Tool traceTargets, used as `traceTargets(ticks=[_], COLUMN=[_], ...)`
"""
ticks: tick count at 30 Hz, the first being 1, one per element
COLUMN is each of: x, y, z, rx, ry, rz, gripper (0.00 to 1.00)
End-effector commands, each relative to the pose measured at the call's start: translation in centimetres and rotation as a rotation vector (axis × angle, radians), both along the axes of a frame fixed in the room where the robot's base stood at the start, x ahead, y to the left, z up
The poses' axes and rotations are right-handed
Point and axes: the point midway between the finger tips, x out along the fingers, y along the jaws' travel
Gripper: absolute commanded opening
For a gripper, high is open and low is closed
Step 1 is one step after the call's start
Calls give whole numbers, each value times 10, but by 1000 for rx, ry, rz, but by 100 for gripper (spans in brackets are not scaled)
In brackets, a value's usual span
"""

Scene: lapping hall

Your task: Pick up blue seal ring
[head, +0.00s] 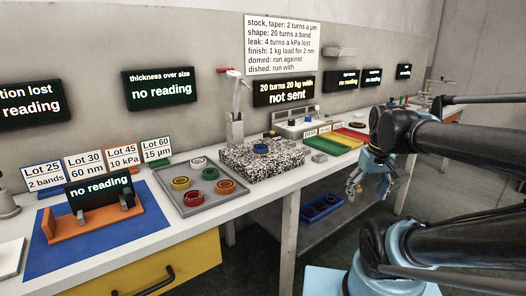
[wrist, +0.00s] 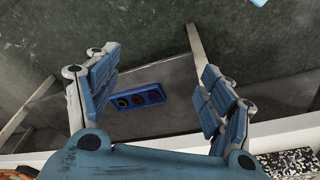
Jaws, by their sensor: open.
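A blue seal ring (head: 261,149) sits on top of the black-and-white speckled block (head: 262,172) on the bench in the head view. My gripper (head: 355,187) hangs to the right of the block, past the bench's front edge, with its fingers apart and empty. In the wrist view my gripper (wrist: 160,80) is spread wide above the lower shelf and floor. Only a corner of the speckled block (wrist: 292,164) shows there, and I cannot make out the blue ring in that view.
A grey tray (head: 188,209) with several coloured rings stands left of the block. A blue tray (head: 321,215) with dark round parts lies on the shelf below; it also shows in the wrist view (wrist: 138,112). Coloured trays and a small grey block (head: 319,157) lie to the right.

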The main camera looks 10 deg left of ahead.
Motion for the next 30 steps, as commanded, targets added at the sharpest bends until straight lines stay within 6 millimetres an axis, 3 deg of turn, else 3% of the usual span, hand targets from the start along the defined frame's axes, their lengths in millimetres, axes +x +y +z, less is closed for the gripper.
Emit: traceTargets(ticks=[1, 6, 15, 24, 30], x=[14, 54, 120, 167, 182], y=[11, 48, 135, 246, 315], z=[18, 69, 143, 198, 219], rx=[-1, -9, -16, -20, -20], ry=[4, 13, 25, 30, 30], rz=[66, 283, 664, 1043, 1253], gripper=[74, 74, 74, 74, 74])
